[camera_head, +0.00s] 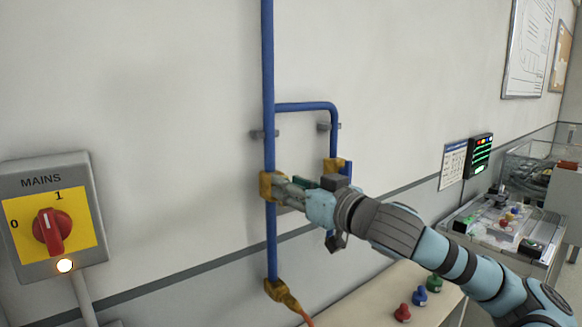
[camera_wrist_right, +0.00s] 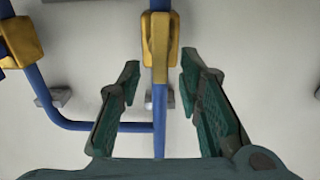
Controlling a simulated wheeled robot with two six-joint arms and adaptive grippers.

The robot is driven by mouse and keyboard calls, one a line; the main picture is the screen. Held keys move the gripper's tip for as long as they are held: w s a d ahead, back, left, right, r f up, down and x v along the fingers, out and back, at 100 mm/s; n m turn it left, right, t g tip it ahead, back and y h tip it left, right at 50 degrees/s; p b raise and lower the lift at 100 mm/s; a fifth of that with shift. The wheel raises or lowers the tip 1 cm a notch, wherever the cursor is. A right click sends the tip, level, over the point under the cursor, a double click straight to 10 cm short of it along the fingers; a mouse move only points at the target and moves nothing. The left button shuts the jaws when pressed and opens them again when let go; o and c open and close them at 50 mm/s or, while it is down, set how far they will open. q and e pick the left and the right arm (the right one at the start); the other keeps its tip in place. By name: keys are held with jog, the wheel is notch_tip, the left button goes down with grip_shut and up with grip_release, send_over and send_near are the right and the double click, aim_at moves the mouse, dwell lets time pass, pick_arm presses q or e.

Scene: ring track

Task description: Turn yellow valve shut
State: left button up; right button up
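A yellow valve (camera_head: 266,187) sits on the vertical blue pipe (camera_head: 269,80); in the right wrist view its yellow part (camera_wrist_right: 160,40) lies in line with the pipe. A second yellow valve (camera_head: 335,164), with a blue part beside it, sits on the side branch; it also shows in the right wrist view (camera_wrist_right: 18,42). My right gripper (camera_head: 284,187) reaches in from the right at the first valve. In the right wrist view its fingers (camera_wrist_right: 158,90) are apart, one each side of the pipe, with gaps visible. My left gripper is out of view.
A yellow fitting (camera_head: 280,291) with an orange hose is at the pipe's lower end. A mains switch box (camera_head: 75,175) hangs at left. Small red, blue and green objects (camera_head: 420,294) stand on a bench at lower right. Pipe clamps (camera_head: 257,134) stand out from the wall.

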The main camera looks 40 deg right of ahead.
jog(key=shift+w+f, duration=0.2)
jog(key=shift+w, duration=0.1)
grip_shut()
jog(key=shift+s, duration=0.1)
